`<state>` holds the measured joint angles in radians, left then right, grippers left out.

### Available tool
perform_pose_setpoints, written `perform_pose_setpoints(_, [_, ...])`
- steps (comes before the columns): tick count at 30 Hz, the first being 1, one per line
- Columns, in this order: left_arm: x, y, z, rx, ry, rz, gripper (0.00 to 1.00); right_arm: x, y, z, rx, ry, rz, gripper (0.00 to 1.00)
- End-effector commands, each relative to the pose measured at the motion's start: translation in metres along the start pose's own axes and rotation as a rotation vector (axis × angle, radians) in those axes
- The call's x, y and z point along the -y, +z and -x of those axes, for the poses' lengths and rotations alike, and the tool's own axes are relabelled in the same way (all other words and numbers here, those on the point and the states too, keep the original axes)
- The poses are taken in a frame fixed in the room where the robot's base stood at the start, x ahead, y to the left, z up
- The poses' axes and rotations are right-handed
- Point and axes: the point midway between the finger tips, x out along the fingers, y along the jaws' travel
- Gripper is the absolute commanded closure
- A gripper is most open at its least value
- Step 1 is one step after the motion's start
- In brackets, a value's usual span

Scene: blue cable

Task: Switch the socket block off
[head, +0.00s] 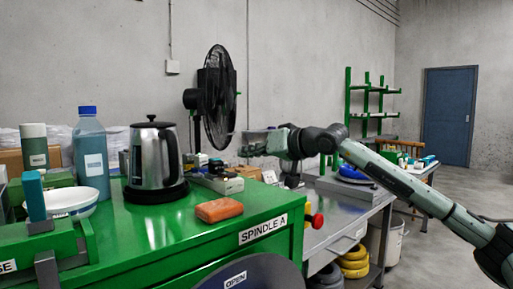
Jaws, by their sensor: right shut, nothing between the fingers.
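A pale grey block with dark parts on top, which looks like the socket block (226,185), lies on the green cabinet top right of the kettle. Its switch is too small to make out. My right gripper (244,143) reaches in from the right and points left. It is shut and empty, in the air above and slightly right of the block in the picture, in front of the fan. No contact with the block shows. My left gripper is not in view.
A steel kettle (153,158), a black fan (218,100), an orange-brown block (219,210), a blue-capped bottle (90,155) and a white bowl (75,203) crowd the green cabinet (180,235). A steel bench (335,210) with a blue coil (353,172) stands to the right. The cabinet's front middle is clear.

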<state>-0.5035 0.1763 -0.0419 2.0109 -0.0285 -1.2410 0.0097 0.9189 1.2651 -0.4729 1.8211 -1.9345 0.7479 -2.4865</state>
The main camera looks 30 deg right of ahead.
Motion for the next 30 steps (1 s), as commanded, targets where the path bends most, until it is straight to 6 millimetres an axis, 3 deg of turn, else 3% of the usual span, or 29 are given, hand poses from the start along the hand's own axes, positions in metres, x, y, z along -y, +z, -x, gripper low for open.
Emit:
perform_pose_setpoints(5, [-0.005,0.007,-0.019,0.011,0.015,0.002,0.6,0.002,-0.003,-0.039,-0.001,-0.003,-0.004,1.0])
perform_pose_setpoints(7, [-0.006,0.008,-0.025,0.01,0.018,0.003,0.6,0.0,0.006,-0.049,0.004,0.001,0.0,1.0])
perform_pose_setpoints(15, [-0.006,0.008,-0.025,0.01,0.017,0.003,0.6,-0.001,0.036,-0.054,0.001,0.001,0.001,1.0])
perform_pose_setpoints(30, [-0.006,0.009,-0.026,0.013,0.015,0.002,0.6,-0.001,0.043,-0.055,0.0,0.0,0.001,1.0])
